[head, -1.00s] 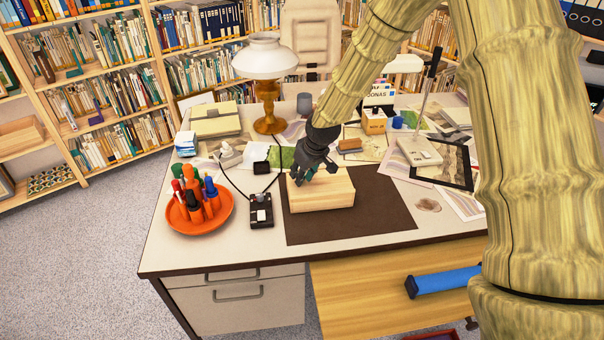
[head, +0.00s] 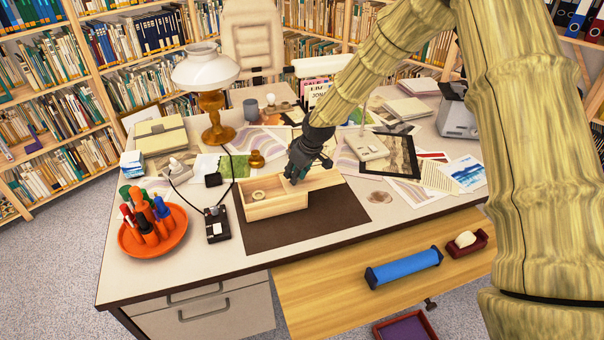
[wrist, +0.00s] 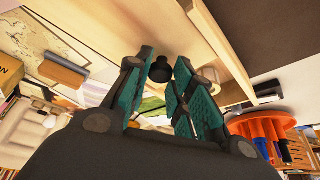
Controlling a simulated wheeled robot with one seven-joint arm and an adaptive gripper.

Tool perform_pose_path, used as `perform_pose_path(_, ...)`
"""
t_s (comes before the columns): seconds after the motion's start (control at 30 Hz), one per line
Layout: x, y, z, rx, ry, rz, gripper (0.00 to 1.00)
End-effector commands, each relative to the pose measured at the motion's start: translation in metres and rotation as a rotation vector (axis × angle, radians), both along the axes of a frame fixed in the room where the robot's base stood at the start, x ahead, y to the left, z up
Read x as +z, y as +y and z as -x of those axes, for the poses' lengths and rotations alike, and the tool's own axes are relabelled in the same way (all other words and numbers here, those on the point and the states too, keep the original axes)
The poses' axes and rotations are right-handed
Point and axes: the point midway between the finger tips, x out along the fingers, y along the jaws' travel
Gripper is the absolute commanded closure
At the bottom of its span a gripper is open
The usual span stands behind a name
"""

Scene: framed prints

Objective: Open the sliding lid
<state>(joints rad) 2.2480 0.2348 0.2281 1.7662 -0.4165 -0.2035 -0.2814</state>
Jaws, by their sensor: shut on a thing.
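A pale wooden box (head: 276,210) stands on the dark desk mat, its left part uncovered. A pale ring-like object (head: 258,195) lies inside; a round object (wrist: 208,74) shows in the opening in the wrist view. The wooden sliding lid (head: 325,181) sticks out past the box's right end; in the wrist view it is the broad wooden surface (wrist: 185,25). My gripper (head: 296,177) is over the lid, shut on its small dark knob (wrist: 160,69), which shows between the teal fingers in the wrist view (wrist: 165,62). The fingers hide the knob in the head view.
The dark mat (head: 300,232) is bare in front of the box. A black switch box (head: 217,224) and an orange tray (head: 150,243) of pens stand to the left. A brass lamp (head: 212,100) stands behind. A framed print (head: 390,153) lies to the right.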

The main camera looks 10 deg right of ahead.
Motion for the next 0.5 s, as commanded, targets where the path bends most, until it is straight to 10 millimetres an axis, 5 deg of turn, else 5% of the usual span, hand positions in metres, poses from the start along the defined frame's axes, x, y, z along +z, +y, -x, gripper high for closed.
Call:
perform_pose_path(0.23,0.0005,0.0008,-0.0004,0.002,-0.001,0.0,1.0)
perform_pose_path(0.27,0.0005,0.0007,-0.0003,0.001,-0.001,0.0,0.75)
perform_pose_path(0.3,0.0005,0.0005,-0.0003,0.001,-0.001,0.0,0.68)
perform_pose_path(0.4,0.0004,-0.0004,0.0001,0.0,-0.001,-0.001,0.54)
perform_pose_path(0.5,0.0004,-0.0005,0.0001,0.0,-0.001,-0.001,0.54)
